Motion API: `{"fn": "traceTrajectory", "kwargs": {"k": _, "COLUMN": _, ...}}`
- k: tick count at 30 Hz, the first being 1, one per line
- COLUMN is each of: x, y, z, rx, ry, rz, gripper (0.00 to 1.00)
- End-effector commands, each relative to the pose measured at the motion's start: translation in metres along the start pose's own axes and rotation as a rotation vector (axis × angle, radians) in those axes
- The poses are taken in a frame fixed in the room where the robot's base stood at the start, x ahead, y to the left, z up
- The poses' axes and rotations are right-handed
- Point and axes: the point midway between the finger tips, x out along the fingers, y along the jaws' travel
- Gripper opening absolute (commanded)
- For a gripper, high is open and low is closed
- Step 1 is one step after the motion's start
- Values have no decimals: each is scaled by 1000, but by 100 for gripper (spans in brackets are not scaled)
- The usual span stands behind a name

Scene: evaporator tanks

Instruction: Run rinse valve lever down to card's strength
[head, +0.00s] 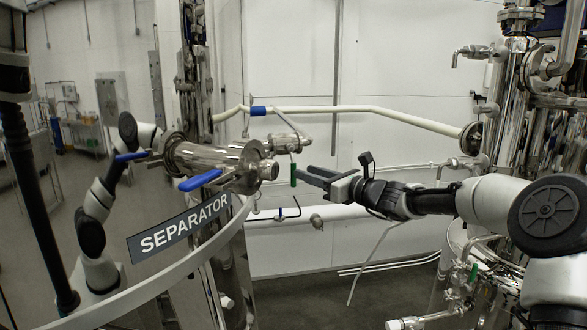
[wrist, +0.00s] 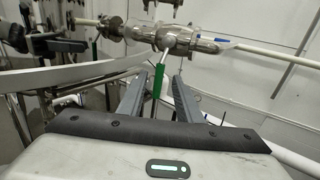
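A green lever (head: 293,174) hangs down from a small steel valve (head: 285,144) beside the large pipe fitting. In the wrist view the green lever (wrist: 158,82) shows between my two fingers, below a steel valve body (wrist: 172,39). My gripper (head: 306,174) reaches in from the right with its fingertips at the lever. In the wrist view my gripper (wrist: 163,76) is open, with gaps on both sides of the lever. I cannot tell whether either finger touches it. No card is readable in either view.
Blue-handled valves (head: 201,180) sit on the large steel fitting to the left. A SEPARATOR sign (head: 183,225) hangs on a pale curved rail below. A pale pipe (head: 365,113) crosses behind and above. Steel columns (head: 512,110) stand at right. Floor between looks mostly clear.

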Motion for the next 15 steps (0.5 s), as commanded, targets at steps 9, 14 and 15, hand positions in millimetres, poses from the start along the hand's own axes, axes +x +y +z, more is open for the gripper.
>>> {"fn": "traceTrajectory", "kwargs": {"k": 9, "x": 55, "y": 1, "z": 1, "rx": 0, "ry": 0, "rz": 1, "gripper": 32}}
{"fn": "traceTrajectory", "kwargs": {"k": 14, "x": 64, "y": 0, "z": 0, "rx": -1, "ry": 1, "rz": 1, "gripper": 32}}
{"fn": "traceTrajectory", "kwargs": {"k": 15, "x": 65, "y": 0, "z": 0, "rx": -1, "ry": 1, "rz": 1, "gripper": 32}}
